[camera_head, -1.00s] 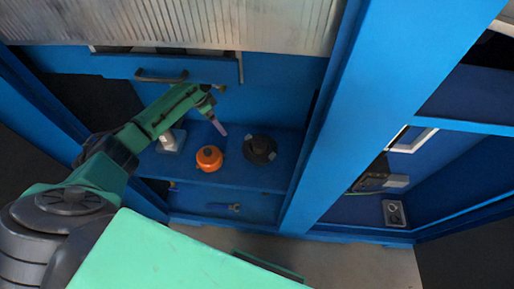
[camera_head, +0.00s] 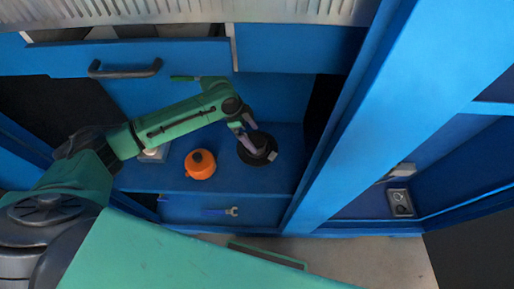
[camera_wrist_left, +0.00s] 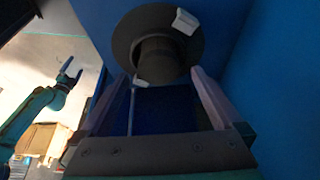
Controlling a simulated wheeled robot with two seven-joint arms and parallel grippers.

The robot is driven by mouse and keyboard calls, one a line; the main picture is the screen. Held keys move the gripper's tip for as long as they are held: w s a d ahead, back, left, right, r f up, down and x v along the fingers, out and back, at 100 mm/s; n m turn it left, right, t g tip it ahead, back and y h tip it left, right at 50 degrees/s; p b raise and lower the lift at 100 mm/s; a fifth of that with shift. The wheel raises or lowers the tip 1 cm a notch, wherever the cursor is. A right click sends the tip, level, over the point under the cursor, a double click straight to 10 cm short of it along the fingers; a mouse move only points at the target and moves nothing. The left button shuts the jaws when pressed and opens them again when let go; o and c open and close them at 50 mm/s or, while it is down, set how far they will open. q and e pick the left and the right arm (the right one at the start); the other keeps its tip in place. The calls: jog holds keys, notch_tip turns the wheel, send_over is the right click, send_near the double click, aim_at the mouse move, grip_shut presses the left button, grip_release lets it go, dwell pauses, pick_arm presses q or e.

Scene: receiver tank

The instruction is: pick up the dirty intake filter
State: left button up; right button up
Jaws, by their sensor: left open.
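The dirty intake filter appears to be the dark round part with a wide flange and a hub (camera_head: 266,157). It sits on the blue shelf, right of an orange round object. In the left wrist view the filter (camera_wrist_left: 128,38) is straight ahead, its hub between and just beyond the fingertips, with a small pale patch on its rim. My left gripper (camera_head: 249,141) is open and right over the filter, hiding part of it; its spread fingers (camera_wrist_left: 162,76) hold nothing. My right gripper (camera_wrist_left: 70,72) shows small at the left of the wrist view, its fingers apart and empty.
The orange object (camera_head: 200,165) stands left of the filter. A pale object (camera_head: 156,153) is partly hidden by my left arm. A wrench (camera_head: 222,211) lies on the lower ledge. A drawer handle (camera_head: 124,70) is above my arm. A blue post (camera_head: 345,130) bounds the right side.

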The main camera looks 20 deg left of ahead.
pick_arm(q)
jog(key=x, duration=0.3)
jog(key=shift+s+d, duration=0.1)
grip_shut()
jog(key=shift+r, duration=0.1)
